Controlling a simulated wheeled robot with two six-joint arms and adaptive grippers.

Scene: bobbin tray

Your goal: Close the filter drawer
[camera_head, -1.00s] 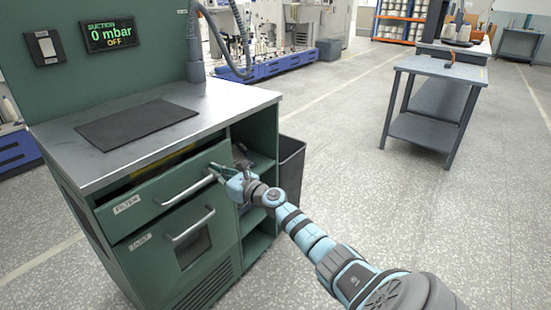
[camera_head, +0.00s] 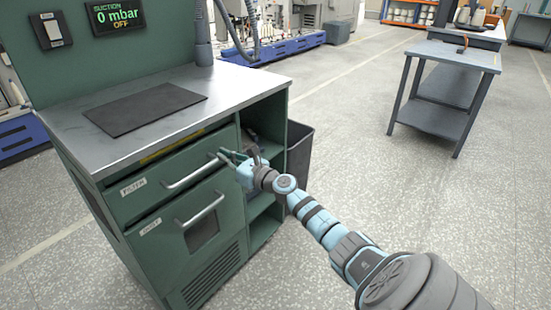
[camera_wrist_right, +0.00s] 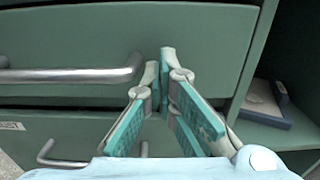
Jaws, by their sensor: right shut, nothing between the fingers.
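The filter drawer (camera_head: 170,171) is the upper drawer of the green cabinet, labelled FILTER, with a bar handle (camera_head: 190,176). A narrow dark gap with a yellow strip shows above its front, so it stands slightly open. My right gripper (camera_head: 223,153) is at the right end of the handle, in front of the drawer face. In the right wrist view, the gripper (camera_wrist_right: 160,58) has its fingertips together, empty, just right of the handle's end (camera_wrist_right: 135,66) and against or very near the drawer front (camera_wrist_right: 210,35); contact is unclear. My left gripper is not in view.
A lower drawer labelled DUST (camera_head: 165,245) has its own handle. Open shelves (camera_head: 262,205) and a dark bin (camera_head: 300,155) are to the right. A dark mat (camera_head: 145,107) lies on the metal worktop. A grey side table (camera_head: 440,85) stands farther right; the floor between is clear.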

